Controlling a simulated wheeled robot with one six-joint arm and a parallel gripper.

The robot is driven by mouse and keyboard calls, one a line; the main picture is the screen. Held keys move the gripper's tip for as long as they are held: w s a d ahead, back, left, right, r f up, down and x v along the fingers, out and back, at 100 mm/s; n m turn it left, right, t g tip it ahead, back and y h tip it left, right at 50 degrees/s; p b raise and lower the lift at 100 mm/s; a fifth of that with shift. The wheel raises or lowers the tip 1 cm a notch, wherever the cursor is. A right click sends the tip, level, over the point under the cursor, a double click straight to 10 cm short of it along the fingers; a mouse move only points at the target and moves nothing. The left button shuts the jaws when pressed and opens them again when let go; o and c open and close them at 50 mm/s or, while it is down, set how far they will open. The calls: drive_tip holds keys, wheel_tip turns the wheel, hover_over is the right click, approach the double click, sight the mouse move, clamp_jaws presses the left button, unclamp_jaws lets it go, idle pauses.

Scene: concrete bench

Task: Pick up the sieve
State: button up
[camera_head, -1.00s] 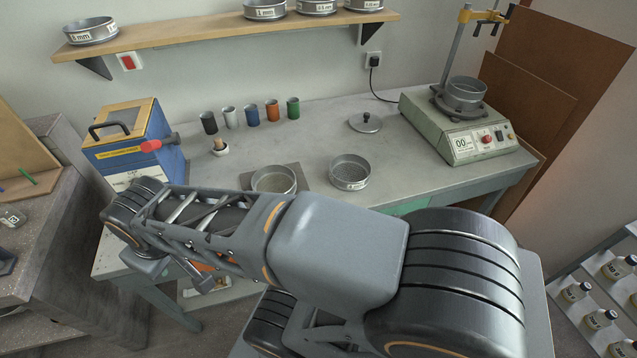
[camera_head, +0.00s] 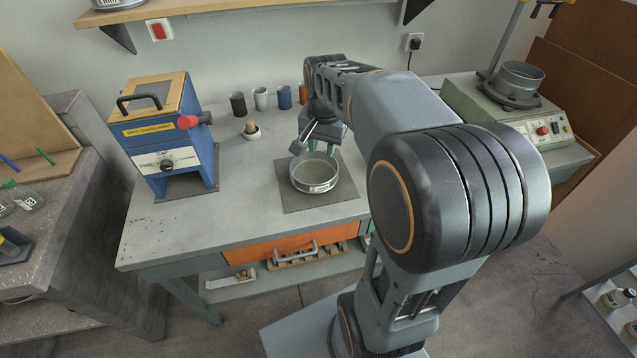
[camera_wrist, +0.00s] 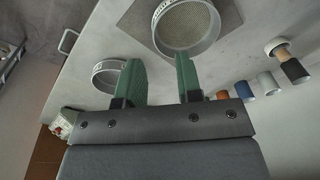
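A round metal sieve (camera_head: 314,173) with a mesh floor and a pale label lies flat on a dark square mat (camera_head: 325,201) on the bench. The sieve also shows at the top of the wrist view (camera_wrist: 187,25), on the mat. My gripper (camera_head: 318,143) is at the sieve's far side in the head view, partly hidden by my own arm. In the wrist view its two green fingers (camera_wrist: 160,60) are apart with nothing between them. The right fingertip overlaps the sieve's rim in the picture; I cannot tell whether they touch. A second sieve (camera_wrist: 107,76) lies left of the fingers.
A blue box device (camera_head: 165,130) stands at the left of the bench. A small mortar (camera_head: 252,131) and several coloured cups (camera_head: 262,98) stand at the back. A shaker (camera_head: 515,95) with a pan is at the right. The bench front left is clear.

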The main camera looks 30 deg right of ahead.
drive_tip(key=w+d+f+m+g+b, duration=0.1)
drive_tip(key=w+d+f+m+b, duration=0.1)
drive_tip(key=w+d+f+m, duration=0.25)
hover_over(332, 178)
wheel_tip(332, 178, down, 7)
drive_tip(key=shift+w+f+b, duration=0.1)
drive_tip(key=shift+f+b, duration=0.05)
drive_tip(key=shift+b, duration=0.2)
drive_tip(key=shift+f, duration=3.1)
drive_tip(key=shift+c, duration=0.5)
clamp_jaws()
